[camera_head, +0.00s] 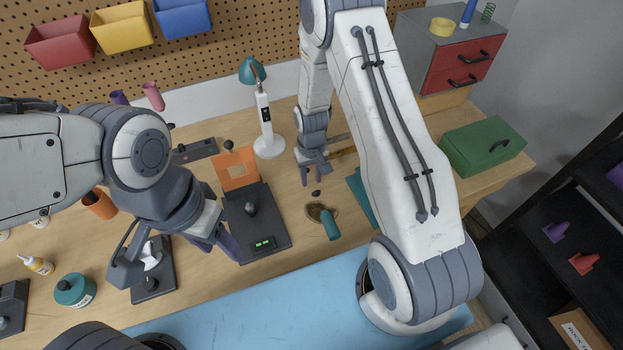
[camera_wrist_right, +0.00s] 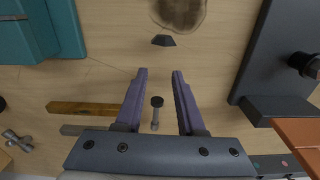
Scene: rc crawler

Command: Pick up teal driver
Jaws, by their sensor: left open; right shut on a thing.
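A teal handle (camera_head: 330,224), which looks like the teal driver, lies on the wooden table against a round brown dish (camera_head: 314,212). My right gripper (camera_head: 312,179) points down behind the dish, apart from the handle. In the right wrist view, a small dark-headed bolt (camera_wrist_right: 156,108) shows between its fingers (camera_wrist_right: 159,74); I take it as held, though gaps seem to show beside it. The dish (camera_wrist_right: 180,10) is at the top edge there, and the handle is out of view. My left gripper (camera_head: 178,258) is open on the left, with nothing visible in its grasp.
A black device with an orange plate (camera_head: 235,169) stands left of the dish. A small black piece (camera_wrist_right: 163,40) lies between dish and right gripper. A teal case (camera_wrist_right: 40,35) lies to the right, partly behind my arm. A blue mat (camera_head: 250,300) covers the front.

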